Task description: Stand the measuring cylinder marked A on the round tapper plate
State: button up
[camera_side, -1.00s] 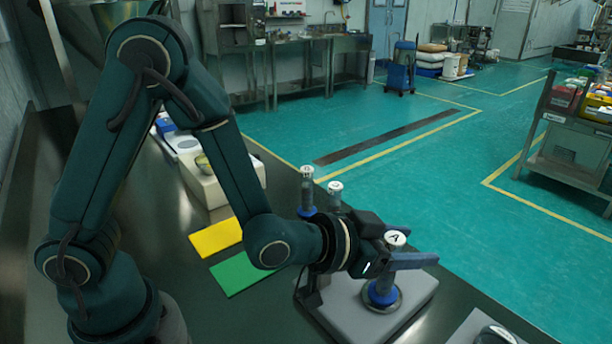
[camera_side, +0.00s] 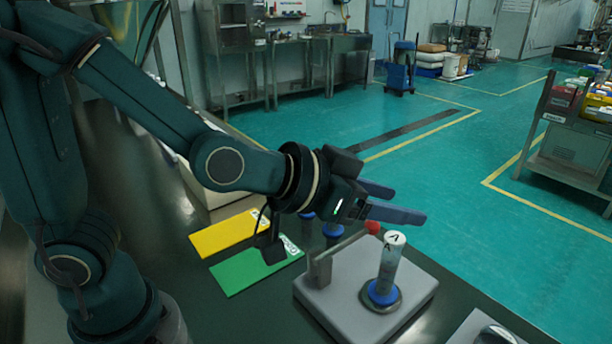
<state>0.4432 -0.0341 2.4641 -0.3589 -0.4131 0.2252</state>
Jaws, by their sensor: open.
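The measuring cylinder marked A (camera_side: 390,262) is clear with a white top and a blue foot. It stands upright on the round tapper plate (camera_side: 392,304), on the grey tapper base (camera_side: 343,312). My gripper (camera_side: 408,203) is open and empty.
A post with a red-tipped arm (camera_side: 345,252) stands on the tapper base, left of the cylinder. A yellow card (camera_side: 226,235) and a green card (camera_side: 254,268) lie on the dark bench. A partly seen device (camera_side: 495,335) is at the lower right.

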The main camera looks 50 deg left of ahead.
jog(key=s+a+f+n+g+y, duration=0.2)
jog(key=s+a+g, duration=0.4)
jog(key=s+a, duration=0.6)
jog(key=s+y, duration=0.1)
jog(key=s, duration=0.3)
jog(key=shift+s+f+n+g, duration=0.2)
jog(key=shift+f+n+g, duration=0.1)
jog(key=shift+f+n, duration=0.1)
